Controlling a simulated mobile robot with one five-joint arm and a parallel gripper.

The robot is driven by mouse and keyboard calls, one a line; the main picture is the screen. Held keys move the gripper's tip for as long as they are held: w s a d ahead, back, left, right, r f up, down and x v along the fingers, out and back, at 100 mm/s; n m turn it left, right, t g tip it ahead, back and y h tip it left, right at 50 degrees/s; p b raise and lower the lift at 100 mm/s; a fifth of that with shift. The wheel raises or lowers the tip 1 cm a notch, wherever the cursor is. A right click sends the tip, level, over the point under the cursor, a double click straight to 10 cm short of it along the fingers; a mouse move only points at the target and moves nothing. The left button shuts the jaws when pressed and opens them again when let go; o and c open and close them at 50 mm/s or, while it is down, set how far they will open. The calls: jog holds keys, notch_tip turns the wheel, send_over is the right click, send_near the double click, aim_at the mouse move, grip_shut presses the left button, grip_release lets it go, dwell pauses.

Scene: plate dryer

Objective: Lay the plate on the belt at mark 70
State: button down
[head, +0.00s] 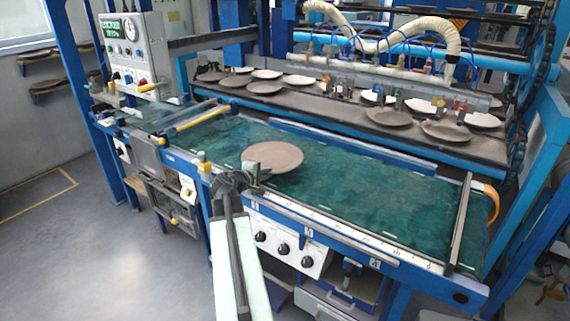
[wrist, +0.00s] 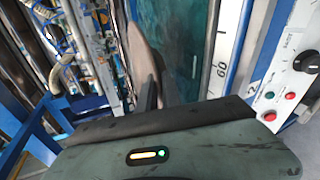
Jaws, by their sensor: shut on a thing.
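The plate (head: 272,156) is round, flat and brown. In the head view it appears over the green belt (head: 350,190), near the belt's front edge. My gripper (head: 252,173) is shut on its near left rim. In the wrist view the plate (wrist: 138,52) shows nearly edge-on beyond my gripper (wrist: 152,95), with the belt (wrist: 185,45) to its right. I cannot tell whether the plate touches the belt. A white scale strip (head: 330,222) runs along the belt's front edge. The number 60 is readable on the scale (wrist: 222,62) in the wrist view; mark 70 is not readable.
A dark shelf (head: 340,116) with several plates stands behind the belt. A yellow bar (head: 203,117) crosses the belt at left, and a metal bar (head: 458,222) crosses at right. A panel with black knobs (head: 283,245) is below the front edge. The belt right of the plate is clear.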

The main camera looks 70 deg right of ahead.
aim_at(277, 157)
jog(key=shift+w+a+f, duration=0.1)
jog(key=shift+a, duration=0.1)
jog(key=shift+d, duration=0.3)
jog(key=d, duration=0.4)
jog(key=d+f, duration=0.1)
jog(key=d, duration=0.4)
jog(key=d+b, duration=0.1)
jog(key=d, duration=0.4)
jog(key=shift+w+d+f, duration=0.15)
jog(key=shift+w+d, duration=0.05)
jog(key=shift+w, duration=0.15)
jog(key=f+b, duration=0.1)
jog(key=d+f+b, duration=0.1)
jog(key=f+b, duration=0.1)
jog(key=shift+f, duration=0.2)
jog(key=shift+f+b, duration=0.3)
jog(key=shift+b, duration=0.3)
jog(key=shift+r, duration=0.2)
jog(key=shift+f, duration=0.15)
jog(key=c, duration=1.8)
grip_release()
